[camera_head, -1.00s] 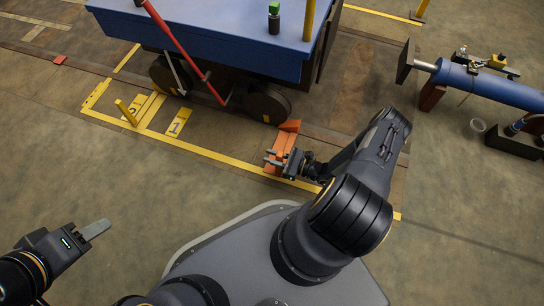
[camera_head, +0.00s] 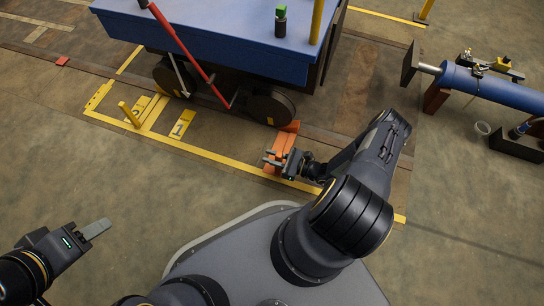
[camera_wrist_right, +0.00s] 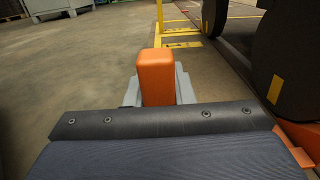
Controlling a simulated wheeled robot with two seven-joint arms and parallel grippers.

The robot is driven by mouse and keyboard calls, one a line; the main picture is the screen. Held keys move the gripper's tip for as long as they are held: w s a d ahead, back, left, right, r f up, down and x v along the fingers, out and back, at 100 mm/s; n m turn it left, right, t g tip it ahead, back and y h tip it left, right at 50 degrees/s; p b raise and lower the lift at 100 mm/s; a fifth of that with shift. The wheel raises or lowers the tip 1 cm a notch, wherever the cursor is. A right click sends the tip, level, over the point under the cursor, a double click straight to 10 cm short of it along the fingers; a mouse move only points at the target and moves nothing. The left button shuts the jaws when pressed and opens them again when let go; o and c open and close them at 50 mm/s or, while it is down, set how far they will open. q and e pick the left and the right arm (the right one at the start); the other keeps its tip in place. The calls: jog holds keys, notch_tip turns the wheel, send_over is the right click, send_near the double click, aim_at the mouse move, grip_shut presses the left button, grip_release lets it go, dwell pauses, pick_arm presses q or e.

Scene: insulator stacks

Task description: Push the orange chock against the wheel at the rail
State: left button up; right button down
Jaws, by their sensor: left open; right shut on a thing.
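The orange chock (camera_head: 284,143) lies on the floor by the rail, its far end beside the black wheel (camera_head: 271,106) of the blue wagon. In the head view its end meets the wheel's edge; I cannot tell whether they touch. My right gripper (camera_head: 274,159) is shut on the chock's near, handle-like part. In the right wrist view, the orange handle (camera_wrist_right: 155,77) stands between the grey fingers. The wheel (camera_wrist_right: 284,65) stands at the right there, with more orange below it. My left gripper (camera_head: 96,229) is open and empty, low at the left, far from the chock.
The blue wagon (camera_head: 215,38) stands on the rail (camera_head: 335,140). A yellow floor line (camera_head: 225,158) and a yellow post (camera_head: 129,114) are left of the chock. A blue cylinder (camera_head: 490,88) on supports lies at the right.

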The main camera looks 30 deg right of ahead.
jog(key=shift+w+a+r, duration=0.1)
jog(key=shift+w+a, duration=0.25)
jog(key=shift+w, duration=0.05)
jog(key=c, duration=1.2)
grip_release()
jog(key=shift+o, duration=0.2)
jog(key=shift+s, duration=0.1)
jog(key=p+v, duration=0.2)
jog(key=v, duration=0.6)
notch_tip(320, 180, up, 8)
jog(key=p, duration=0.5)
jog(key=shift+p, duration=0.4)
jog(key=shift+w, duration=0.2)
